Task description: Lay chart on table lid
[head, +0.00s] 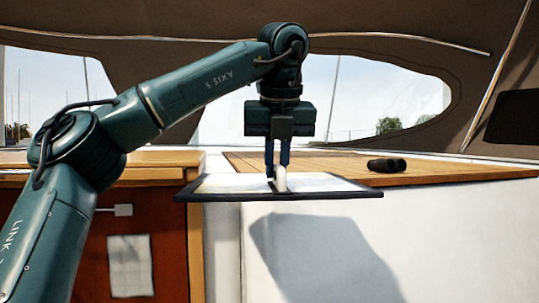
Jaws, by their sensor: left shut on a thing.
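My left gripper (278,170) points straight down and is shut on a light, upright handle-like piece (281,180) at the middle of a flat, dark-edged board. The chart (325,183) appears to be the pale sheet on this board, seen almost edge-on. The board is held level in front of the white cockpit wall and casts a shadow on it. I cannot make out a separate table lid. My right gripper does not show.
Black binoculars (388,165) lie on the wooden deck (460,168) behind and right of the board. A wooden ledge (150,158) is at left, above a reddish panel with a pale paper (130,265). The white wall (450,240) is clear at lower right.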

